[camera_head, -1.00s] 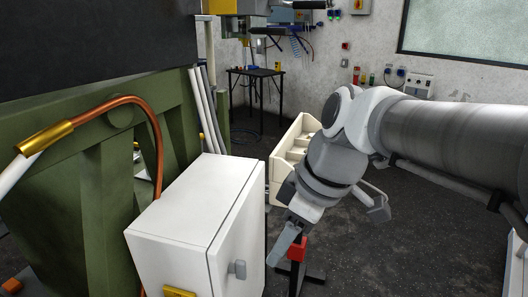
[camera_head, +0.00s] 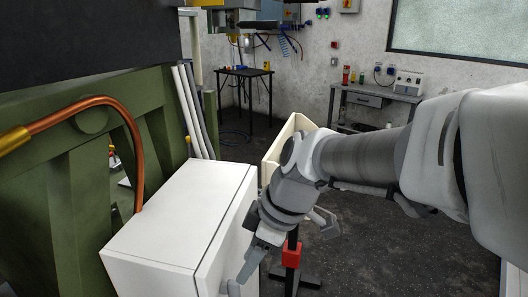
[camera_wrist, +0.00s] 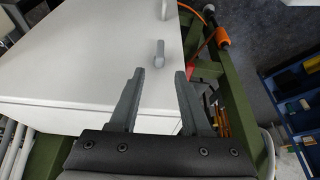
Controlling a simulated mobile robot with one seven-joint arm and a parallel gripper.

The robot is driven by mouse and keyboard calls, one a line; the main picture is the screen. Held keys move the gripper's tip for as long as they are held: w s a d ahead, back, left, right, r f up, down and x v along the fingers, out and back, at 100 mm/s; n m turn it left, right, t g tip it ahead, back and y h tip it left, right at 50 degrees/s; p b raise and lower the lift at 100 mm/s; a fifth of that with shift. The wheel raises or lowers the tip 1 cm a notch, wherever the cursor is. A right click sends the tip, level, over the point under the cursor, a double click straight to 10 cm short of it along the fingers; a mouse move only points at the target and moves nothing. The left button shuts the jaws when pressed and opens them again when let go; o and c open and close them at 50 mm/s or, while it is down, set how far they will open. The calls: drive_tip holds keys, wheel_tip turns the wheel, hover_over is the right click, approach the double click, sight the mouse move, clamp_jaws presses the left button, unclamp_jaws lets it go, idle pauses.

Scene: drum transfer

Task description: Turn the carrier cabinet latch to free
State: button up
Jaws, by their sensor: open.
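The white carrier cabinet (camera_head: 170,215) stands at lower centre-left in the head view. A small grey latch (camera_head: 234,287) sits on its door face at the bottom edge of the picture. My gripper (camera_head: 288,250) is open beside that door, one finger close to it. In the wrist view the white door (camera_wrist: 85,55) fills the left half. The grey latch (camera_wrist: 159,54) appears just beyond the gap between my open, empty fingers (camera_wrist: 158,72); I cannot see contact. A second grey fitting (camera_wrist: 164,10) shows at the top edge.
A green frame (camera_head: 80,200) with a copper pipe (camera_head: 138,150) stands left of the cabinet. A cream bin (camera_head: 282,145) and a red-and-black stand (camera_head: 291,252) are close behind my gripper. Dark floor (camera_head: 375,250) is open to the right.

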sight(234, 286)
drive_tip(key=b+x, duration=0.1)
drive_tip(key=x, duration=0.7)
drive_tip(key=shift+w+a+f, duration=0.1)
drive_tip(key=shift+f, duration=0.3)
clamp_jaws()
